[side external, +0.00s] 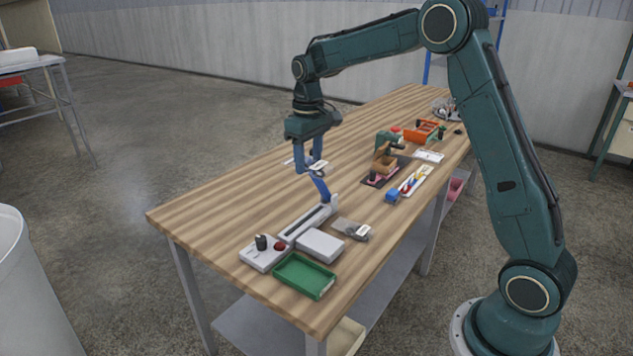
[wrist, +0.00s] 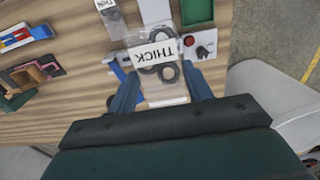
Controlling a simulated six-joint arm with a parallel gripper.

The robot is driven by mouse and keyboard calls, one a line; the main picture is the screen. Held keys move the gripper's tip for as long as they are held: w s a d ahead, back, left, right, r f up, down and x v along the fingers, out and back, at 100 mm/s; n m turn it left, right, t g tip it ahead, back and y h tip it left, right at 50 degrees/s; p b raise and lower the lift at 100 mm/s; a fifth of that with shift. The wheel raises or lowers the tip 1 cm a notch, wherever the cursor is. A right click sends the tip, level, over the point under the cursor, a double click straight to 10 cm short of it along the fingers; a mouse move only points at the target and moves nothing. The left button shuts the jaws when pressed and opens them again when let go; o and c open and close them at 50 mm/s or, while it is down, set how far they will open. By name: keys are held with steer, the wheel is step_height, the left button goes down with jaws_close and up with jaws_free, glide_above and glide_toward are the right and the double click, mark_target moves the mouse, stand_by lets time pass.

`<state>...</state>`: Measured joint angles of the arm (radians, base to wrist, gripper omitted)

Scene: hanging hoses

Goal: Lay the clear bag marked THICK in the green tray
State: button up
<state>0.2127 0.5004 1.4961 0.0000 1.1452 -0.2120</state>
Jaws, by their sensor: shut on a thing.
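The clear bag marked THICK (wrist: 165,88) is in my gripper (wrist: 160,72), with dark rings inside and its white label reading upside down in the wrist view. In the side view its pale label (side external: 319,166) shows at the fingertips of my gripper (side external: 312,167), above the table. My gripper is shut on the bag. The green tray (side external: 304,276) lies empty at the table's near end, below and apart from the bag. Part of the tray (wrist: 198,12) shows at the top of the wrist view.
A long sealer (side external: 307,224) with a raised blue arm (side external: 321,188) stands under my gripper. A white box (side external: 320,246), a control box (side external: 262,254) with a black knob and red button, and another clear bag (side external: 353,229) are near the tray. Several tools lie farther back.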

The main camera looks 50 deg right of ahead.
steer(key=s+a+f, duration=0.2)
steer(key=a+f, duration=0.1)
steer(key=f, duration=0.2)
steer(key=s+a+f, duration=0.3)
steer(key=a+f, duration=0.1)
steer(key=f, duration=0.2)
steer(key=s+a+f, duration=0.3)
steer(key=f, duration=0.2)
steer(key=shift+s+a+f, duration=0.15)
steer(key=shift+a+f, duration=0.1)
steer(key=shift+r, duration=0.1)
step_height(320, 180, up, 15)
glide_above(306, 278)
step_height(306, 278, down, 15)
steer(key=shift+f, duration=0.2)
stand_by(0.4)
steer(key=shift+f, duration=2.15)
steer(key=shift+f, duration=0.35)
